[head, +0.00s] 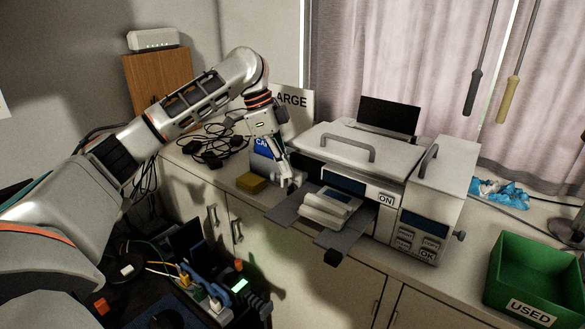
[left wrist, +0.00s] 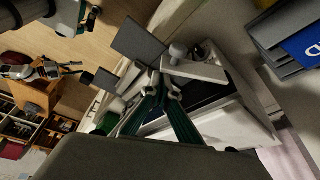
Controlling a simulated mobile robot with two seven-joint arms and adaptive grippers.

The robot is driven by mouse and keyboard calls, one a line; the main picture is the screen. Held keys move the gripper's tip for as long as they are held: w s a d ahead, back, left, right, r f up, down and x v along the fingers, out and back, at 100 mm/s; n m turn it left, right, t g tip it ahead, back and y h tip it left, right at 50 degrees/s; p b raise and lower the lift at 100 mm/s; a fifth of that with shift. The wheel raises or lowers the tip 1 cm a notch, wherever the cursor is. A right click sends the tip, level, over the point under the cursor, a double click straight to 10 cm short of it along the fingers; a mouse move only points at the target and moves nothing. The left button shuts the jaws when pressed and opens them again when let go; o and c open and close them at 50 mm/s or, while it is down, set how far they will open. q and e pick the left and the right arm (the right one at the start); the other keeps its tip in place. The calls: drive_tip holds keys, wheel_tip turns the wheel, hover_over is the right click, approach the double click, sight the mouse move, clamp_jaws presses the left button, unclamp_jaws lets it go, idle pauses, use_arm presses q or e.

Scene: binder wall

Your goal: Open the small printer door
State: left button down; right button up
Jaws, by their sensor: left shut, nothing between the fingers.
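The printer (head: 318,160) is a white box on the counter with two lids on top. The wide lid (head: 325,137) has a grey bar handle and lies shut. The narrower lid on the right (head: 450,160) has its own handle (head: 429,161) and also looks shut. I cannot tell which part counts as the small door. My left gripper (head: 296,183) is shut and empty, low by the printer's left front corner. Its dark green fingers (left wrist: 163,92) show in the left wrist view in front of the printer; contact is unclear.
A yellow block (head: 251,183), a blue box (head: 266,152) and tangled black cables (head: 213,143) lie left of the printer. A green bin marked USED (head: 540,275) stands at the right. Two tools (head: 474,92) hang above. Cabinet doors are below the counter.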

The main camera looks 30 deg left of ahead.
use_arm(q)
drive_tip(key=shift+s+a, duration=0.25)
drive_tip(key=shift+a, duration=0.3)
drive_tip(key=shift+s+a, duration=0.25)
drive_tip(key=shift+a, duration=0.25)
drive_tip(key=shift+s+a, duration=0.25)
drive_tip(key=shift+a, duration=0.7)
drive_tip(key=shift+r, duration=0.1)
